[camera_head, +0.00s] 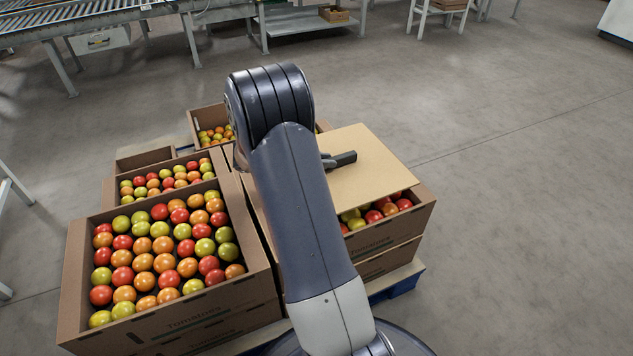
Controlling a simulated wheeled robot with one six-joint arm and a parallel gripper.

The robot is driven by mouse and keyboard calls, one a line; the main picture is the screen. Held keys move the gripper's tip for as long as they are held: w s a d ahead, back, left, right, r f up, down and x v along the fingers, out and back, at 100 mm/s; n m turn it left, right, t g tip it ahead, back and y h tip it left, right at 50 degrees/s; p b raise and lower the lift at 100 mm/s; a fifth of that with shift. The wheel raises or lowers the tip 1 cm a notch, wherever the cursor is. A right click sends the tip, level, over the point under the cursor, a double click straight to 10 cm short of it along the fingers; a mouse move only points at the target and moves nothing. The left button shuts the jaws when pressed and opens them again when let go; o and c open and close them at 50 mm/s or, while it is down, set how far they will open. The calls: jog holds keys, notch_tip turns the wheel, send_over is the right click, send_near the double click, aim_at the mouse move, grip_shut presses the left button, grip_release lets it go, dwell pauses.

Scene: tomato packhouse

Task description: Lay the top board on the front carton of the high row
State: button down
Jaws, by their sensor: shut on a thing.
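A flat tan board (377,178) lies roughly level over the back part of the right-hand front carton (392,232). Red and yellow-green tomatoes show uncovered along that carton's front side. I cannot tell whether the board touches the carton rim or hangs just above it. My gripper (342,159) is at the board's left part, shut on it; my arm hides most of the gripper and the board's left edge. The left front carton (190,312) is open and full of red, orange and green tomatoes.
Behind the left front carton stands another open tomato carton (112,192), with more cartons (207,115) further back. The cartons are stacked on a pallet with a blue part (403,286). A roller conveyor (75,17) runs at the back left. The floor on the right is clear.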

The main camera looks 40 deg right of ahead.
jog(key=shift+f+b, duration=1.05)
jog(key=shift+f, duration=1.75)
jog(key=shift+f, duration=0.15)
jog(key=c, duration=1.3)
grip_release()
jog(key=shift+w+a+r, duration=0.1)
jog(key=shift+a+r, duration=0.15)
jog(key=shift+r, duration=0.1)
jog(key=p+v, duration=0.4)
jog(key=v, duration=0.7)
jog(key=shift+a+p, duration=0.2)
jog(key=shift+p, duration=0.1)
